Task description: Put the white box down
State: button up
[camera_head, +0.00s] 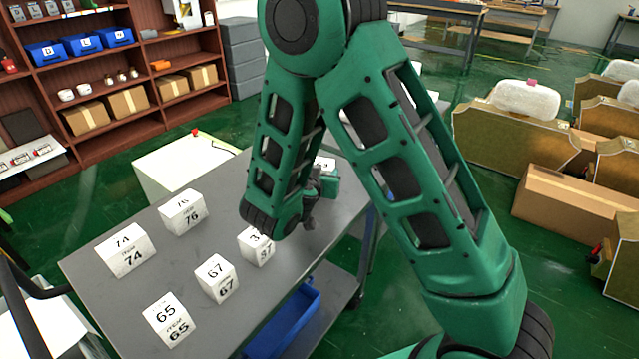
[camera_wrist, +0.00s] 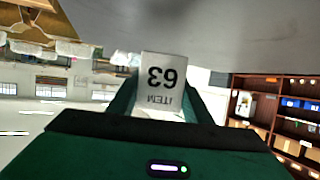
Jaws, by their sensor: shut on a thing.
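A white box marked "ITEM 63" (camera_wrist: 163,82) sits between the fingers of my gripper (camera_wrist: 163,108) in the wrist view, its label upside down in that view. My gripper is shut on it. The grey table top (camera_wrist: 215,35) fills the top of the wrist view, close to the box; I cannot tell whether they touch. In the head view my gripper (camera_head: 318,195) is low over the far right part of the grey table (camera_head: 130,310), largely hidden by my arm. A small white patch with a dark mark (camera_head: 325,163) shows behind it; I cannot tell whether it is the held box.
White numbered boxes stand on the table: 74 (camera_head: 125,251), 76 (camera_head: 183,212), 65 (camera_head: 170,318), 67 (camera_head: 215,278) and one partly hidden (camera_head: 256,245) beside my arm. A blue bin (camera_head: 285,320) is below the near edge. Shelves (camera_head: 140,75) stand behind.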

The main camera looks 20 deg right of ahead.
jog(key=shift+f, duration=1.6)
jog(key=shift+f, duration=0.15)
jog(key=o, duration=1.1)
jog(key=shift+s+a+r, duration=0.15)
jog(key=shift+r, duration=0.1)
jog(key=v, duration=1.1)
jog(key=shift+s+a+r, duration=0.1)
jog(key=shift+s, duration=0.2)
